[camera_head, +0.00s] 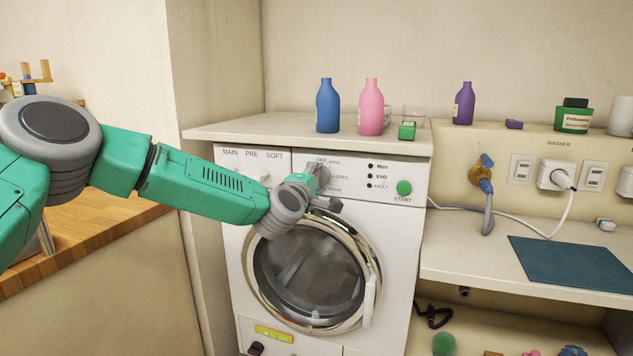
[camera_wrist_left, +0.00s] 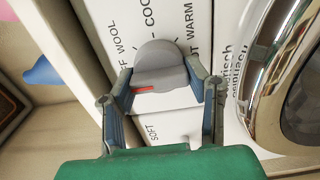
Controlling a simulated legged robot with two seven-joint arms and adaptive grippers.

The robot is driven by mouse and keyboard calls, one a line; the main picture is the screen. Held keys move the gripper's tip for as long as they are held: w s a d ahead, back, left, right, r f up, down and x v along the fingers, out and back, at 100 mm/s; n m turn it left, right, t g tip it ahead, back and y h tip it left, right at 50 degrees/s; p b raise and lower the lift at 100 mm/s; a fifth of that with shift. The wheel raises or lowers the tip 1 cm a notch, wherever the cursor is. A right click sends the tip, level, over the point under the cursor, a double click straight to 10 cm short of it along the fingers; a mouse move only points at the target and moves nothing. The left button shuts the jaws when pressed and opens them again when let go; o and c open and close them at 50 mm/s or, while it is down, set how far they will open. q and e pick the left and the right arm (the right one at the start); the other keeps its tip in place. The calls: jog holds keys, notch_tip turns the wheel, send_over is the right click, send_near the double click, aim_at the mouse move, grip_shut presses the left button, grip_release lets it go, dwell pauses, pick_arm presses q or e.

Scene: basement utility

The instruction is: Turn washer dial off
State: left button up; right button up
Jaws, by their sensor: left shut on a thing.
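The white washer (camera_head: 402,245) stands in the middle of the head view, with its round door closed. A grey dial (camera_wrist_left: 160,66) with a red mark near its lower edge shows in the left wrist view, with printed labels such as WOOL and WARM around it. In the head view the dial (camera_head: 323,172) is partly hidden by my gripper. My left gripper (camera_head: 317,185) reaches it from the left and is shut on it, one finger on each side. I cannot tell which setting the dial points to. My right gripper is out of view.
A blue bottle (camera_head: 328,107), a pink bottle (camera_head: 371,108) and a green box (camera_head: 407,131) stand on the washer's top. The green START button (camera_head: 404,188) is right of the dial. A shelf with a dark blue mat (camera_head: 570,266) is at right, a wooden counter (camera_head: 90,240) at left.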

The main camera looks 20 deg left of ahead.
pick_arm(q)
jog(key=shift+s+d+f, duration=0.1)
jog(key=shift+d+f, duration=0.05)
jog(key=shift+f, duration=0.35)
jog(key=o, duration=1.2)
jog(key=shift+r, duration=0.2)
jog(key=shift+r, duration=0.1)
jog(key=s, duration=1.1)
jog(key=shift+s+a, duration=0.35)
jog(key=shift+s, duration=0.05)
